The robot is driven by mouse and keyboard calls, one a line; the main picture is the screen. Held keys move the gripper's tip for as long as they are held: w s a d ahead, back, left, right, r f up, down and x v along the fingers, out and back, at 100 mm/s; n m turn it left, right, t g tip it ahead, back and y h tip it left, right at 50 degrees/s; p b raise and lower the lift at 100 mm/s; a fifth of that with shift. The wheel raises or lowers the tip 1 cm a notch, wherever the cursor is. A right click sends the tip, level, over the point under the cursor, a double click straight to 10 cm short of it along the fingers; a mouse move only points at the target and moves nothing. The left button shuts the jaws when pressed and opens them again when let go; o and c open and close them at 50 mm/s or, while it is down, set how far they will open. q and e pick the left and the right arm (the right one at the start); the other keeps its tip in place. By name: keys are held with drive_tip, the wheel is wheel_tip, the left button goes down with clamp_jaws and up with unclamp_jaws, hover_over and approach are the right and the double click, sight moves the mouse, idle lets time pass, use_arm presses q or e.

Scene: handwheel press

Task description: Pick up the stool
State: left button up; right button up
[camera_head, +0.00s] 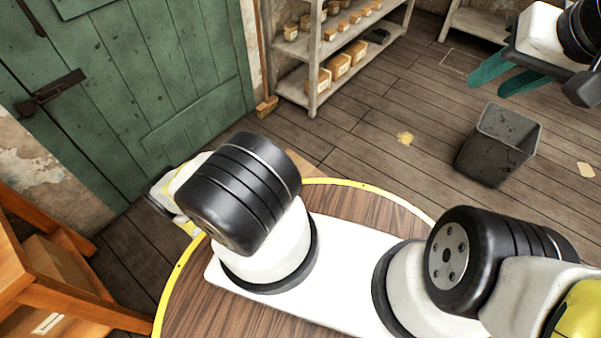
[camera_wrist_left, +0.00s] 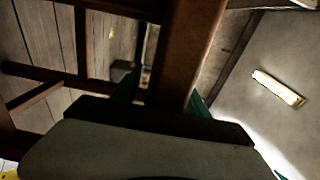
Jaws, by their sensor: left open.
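In the left wrist view, a brown wooden post (camera_wrist_left: 188,45) with crossing rails, which looks like part of the stool, stands between the two teal fingers of my left gripper (camera_wrist_left: 163,97). The gripper is open around it; I cannot tell whether either finger touches. In the head view my left arm hides that gripper. A small tan wooden corner (camera_head: 308,166) shows behind this arm, perhaps the stool's top; the rest is hidden. My right gripper (camera_head: 492,86) is open and empty at the upper right, above the floor.
An orange-brown wooden bench (camera_head: 60,265) stands at the lower left. A green door (camera_head: 130,80) is behind it. Shelves with small boxes (camera_head: 335,45) stand at the back. A dark bin (camera_head: 497,145) stands on the right; the plank floor (camera_head: 370,130) between is mostly clear.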

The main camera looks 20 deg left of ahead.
use_arm(q)
drive_tip(key=shift+w, duration=0.1)
drive_tip(key=shift+c, duration=0.2)
clamp_jaws()
idle(1.1)
drive_tip(key=shift+r, duration=0.15)
